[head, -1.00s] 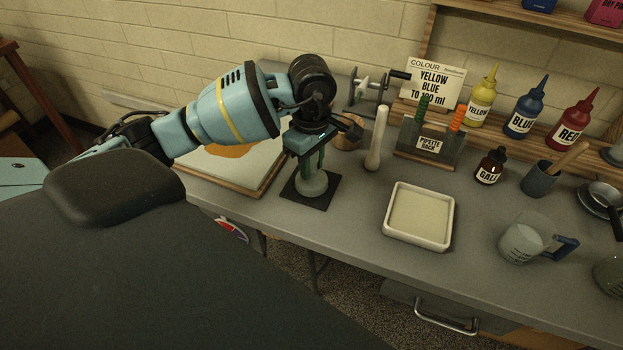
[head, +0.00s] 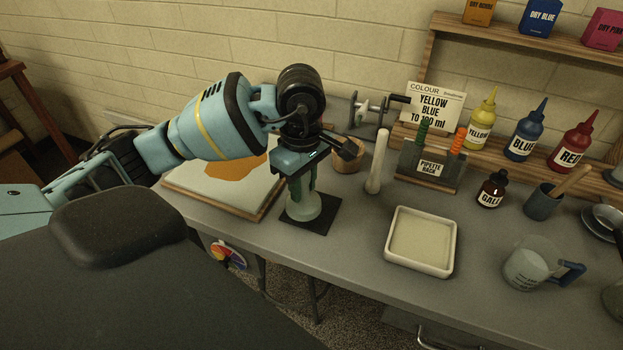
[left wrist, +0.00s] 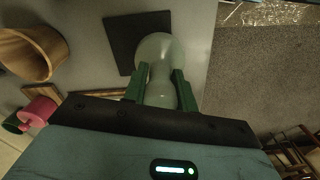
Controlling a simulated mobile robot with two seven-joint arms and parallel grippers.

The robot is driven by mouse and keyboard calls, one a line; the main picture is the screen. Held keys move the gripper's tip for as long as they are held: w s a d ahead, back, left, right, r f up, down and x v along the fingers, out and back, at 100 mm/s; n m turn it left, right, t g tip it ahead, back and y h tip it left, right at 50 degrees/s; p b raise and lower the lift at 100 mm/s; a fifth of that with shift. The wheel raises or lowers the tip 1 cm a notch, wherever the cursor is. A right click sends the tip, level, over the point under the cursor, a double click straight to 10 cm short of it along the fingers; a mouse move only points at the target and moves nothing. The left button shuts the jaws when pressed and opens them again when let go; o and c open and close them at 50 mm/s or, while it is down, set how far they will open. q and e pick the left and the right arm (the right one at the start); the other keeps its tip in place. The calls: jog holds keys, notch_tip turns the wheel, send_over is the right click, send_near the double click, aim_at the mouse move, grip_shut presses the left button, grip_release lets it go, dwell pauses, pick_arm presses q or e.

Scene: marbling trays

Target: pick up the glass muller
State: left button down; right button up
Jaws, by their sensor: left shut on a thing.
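The glass muller (head: 303,208) is pale and translucent, with a wide round foot and a narrower handle. My left gripper (head: 301,184) points down from above, with its green fingers shut on the handle. The muller's foot overlaps the left part of a dark square mat (head: 325,222); I cannot tell how much gap lies under it. In the left wrist view the muller (left wrist: 160,50) sits between the two green fingers (left wrist: 159,88), overlapping one side of the mat (left wrist: 122,40). My right gripper is not in view.
A board (head: 190,189) with an orange patch lies left of the mat. A wooden pot (head: 348,157), a white rod-like piece (head: 377,165) and the pipette rack (head: 431,168) stand behind. A white tray (head: 393,257) is to the right. The table's front edge is close.

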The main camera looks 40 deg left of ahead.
pick_arm(q)
jog(key=s+d+r, duration=0.1)
jog(key=s, duration=1.1)
jog(key=shift+s+d+r+b, duration=0.15)
jog(key=shift+s+d+b, duration=0.15)
jog(key=shift+b, duration=0.1)
jog(key=c, duration=1.7)
grip_release()
jog(key=c, duration=0.4)
jog(key=shift+w+a+r, duration=0.1)
jog(key=shift+w, duration=0.05)
